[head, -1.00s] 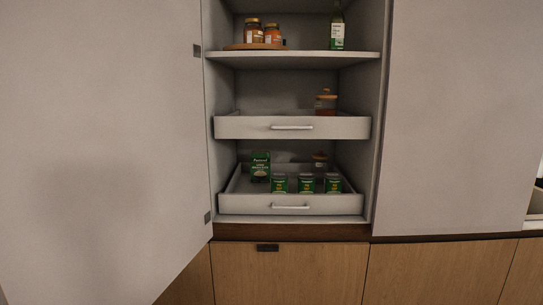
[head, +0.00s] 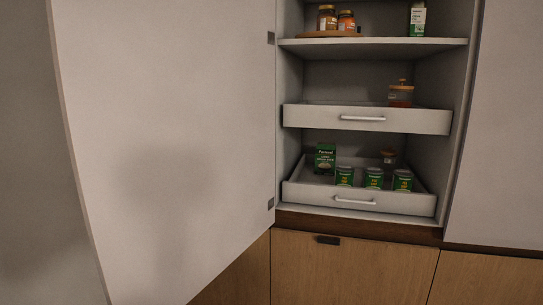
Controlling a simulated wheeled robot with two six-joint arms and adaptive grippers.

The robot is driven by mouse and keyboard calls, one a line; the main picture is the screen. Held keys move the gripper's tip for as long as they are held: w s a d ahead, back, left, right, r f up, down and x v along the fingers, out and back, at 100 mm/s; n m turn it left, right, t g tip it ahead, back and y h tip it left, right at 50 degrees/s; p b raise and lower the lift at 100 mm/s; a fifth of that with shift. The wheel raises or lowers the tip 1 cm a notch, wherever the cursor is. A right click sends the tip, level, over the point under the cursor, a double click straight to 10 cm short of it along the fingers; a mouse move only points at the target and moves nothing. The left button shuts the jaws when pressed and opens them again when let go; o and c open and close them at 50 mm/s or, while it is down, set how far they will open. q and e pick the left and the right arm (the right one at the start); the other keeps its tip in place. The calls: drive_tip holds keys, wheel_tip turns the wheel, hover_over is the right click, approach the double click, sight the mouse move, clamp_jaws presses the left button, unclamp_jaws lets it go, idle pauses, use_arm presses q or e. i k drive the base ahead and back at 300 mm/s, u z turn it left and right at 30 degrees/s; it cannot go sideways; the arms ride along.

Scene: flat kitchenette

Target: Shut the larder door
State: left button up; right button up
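The larder door (head: 170,130) is a large pale grey panel hinged on the left side of the larder opening. It stands wide open, swung out toward me, and fills the left half of the head view. Its free edge runs down the left, and its lower corner goes out of frame. The larder (head: 345,78) is open, with a shelf and two pull-out drawers showing inside. Neither of my grippers is in view. A soft shadow falls on the lower part of the door.
The upper drawer (head: 362,120) and the lower drawer (head: 355,199) hold jars, cans and a green box. Jars and a bottle stand on the shelf (head: 375,43). A fixed grey panel (head: 510,150) is at right, with wooden fronts (head: 345,270) below.

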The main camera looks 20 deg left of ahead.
sight(168, 107)
drive_tip(key=z, duration=2.9)
drive_tip(key=k, duration=0.6)
drive_tip(key=u, duration=1.6)
drive_tip(key=k, duration=0.45)
drive_tip(key=u, duration=1.4)
